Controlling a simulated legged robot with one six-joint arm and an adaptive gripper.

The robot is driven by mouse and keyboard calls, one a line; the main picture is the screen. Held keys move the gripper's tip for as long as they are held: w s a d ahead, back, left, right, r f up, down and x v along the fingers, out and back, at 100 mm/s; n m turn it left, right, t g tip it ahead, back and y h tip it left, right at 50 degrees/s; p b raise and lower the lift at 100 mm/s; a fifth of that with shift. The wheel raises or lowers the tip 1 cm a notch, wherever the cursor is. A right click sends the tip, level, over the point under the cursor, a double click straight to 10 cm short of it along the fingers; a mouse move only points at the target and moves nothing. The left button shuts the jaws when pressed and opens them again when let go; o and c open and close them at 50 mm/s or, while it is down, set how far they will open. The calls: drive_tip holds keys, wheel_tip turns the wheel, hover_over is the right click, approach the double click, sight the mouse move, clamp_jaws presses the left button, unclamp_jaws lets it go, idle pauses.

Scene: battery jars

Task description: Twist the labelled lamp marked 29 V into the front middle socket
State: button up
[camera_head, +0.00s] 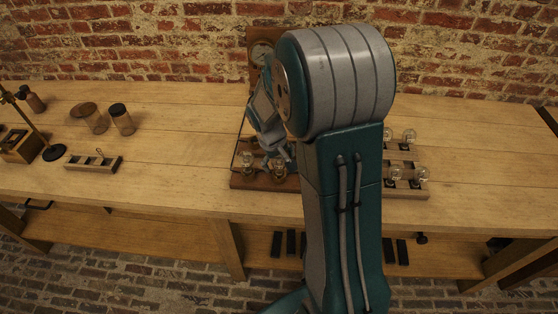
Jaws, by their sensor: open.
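My gripper (277,152) is open, pointing down over the dark wooden socket board (240,181) in the middle of the bench. Two clear glass bulbs show at the board's front: one at the left (247,160), and one (279,167) just below my gripper's fingers. I cannot tell whether the fingers touch that second bulb. My arm hides the right part of the board. On a pale tray (414,195) at the right stand several more clear bulbs, such as one at its front right (422,174). No voltage label is readable, so I cannot tell which lamp is marked 29 V.
A wooden panel with a round dial (260,53) rises behind the board. The bench (180,175) is clear between the switch block and the board.

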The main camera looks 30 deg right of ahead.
drive_tip(key=v, duration=1.2)
